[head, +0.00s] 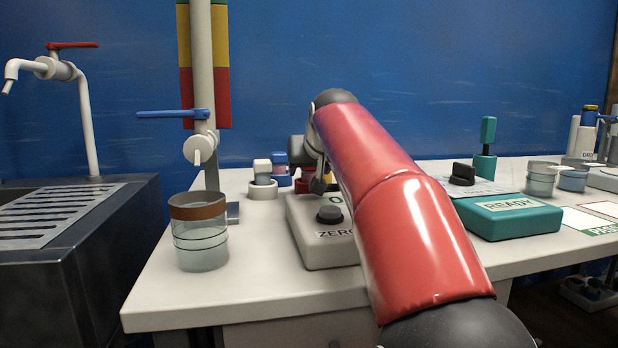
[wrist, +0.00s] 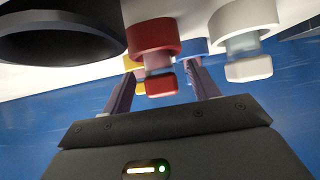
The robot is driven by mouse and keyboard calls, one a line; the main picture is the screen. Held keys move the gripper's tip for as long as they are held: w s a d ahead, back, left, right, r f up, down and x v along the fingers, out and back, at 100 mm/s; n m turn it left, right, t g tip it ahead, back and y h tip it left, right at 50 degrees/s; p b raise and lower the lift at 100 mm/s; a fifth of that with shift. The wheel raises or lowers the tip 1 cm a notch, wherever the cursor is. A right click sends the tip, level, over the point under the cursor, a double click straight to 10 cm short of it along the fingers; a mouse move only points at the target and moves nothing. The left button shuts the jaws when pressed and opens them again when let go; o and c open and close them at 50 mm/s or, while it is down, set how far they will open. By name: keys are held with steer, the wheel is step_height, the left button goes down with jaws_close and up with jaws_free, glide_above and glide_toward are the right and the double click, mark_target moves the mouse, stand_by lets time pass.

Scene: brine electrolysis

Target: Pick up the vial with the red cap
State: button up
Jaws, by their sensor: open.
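The vial with the red cap (wrist: 161,84) stands in a red ring-shaped holder (wrist: 154,35) in the wrist view, which looks upside down. My gripper (wrist: 160,74) is open, with one finger on each side of the red cap in the picture. I cannot tell whether the fingers touch the vial or how far along it they reach. In the head view the red holder (head: 302,186) shows only in part behind my gripper (head: 318,184), and the red cap is mostly hidden by my arm.
White-capped (head: 262,168) and blue-capped (head: 279,158) vials stand close to the left. A yellow one (wrist: 140,88) is partly hidden behind the red one. The grey ZERO device (head: 315,240) stands in front, a beaker (head: 202,245) at left, a teal READY box (head: 507,217) at right.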

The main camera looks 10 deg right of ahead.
steer(key=c, duration=1.1)
steer(key=shift+r, duration=0.1)
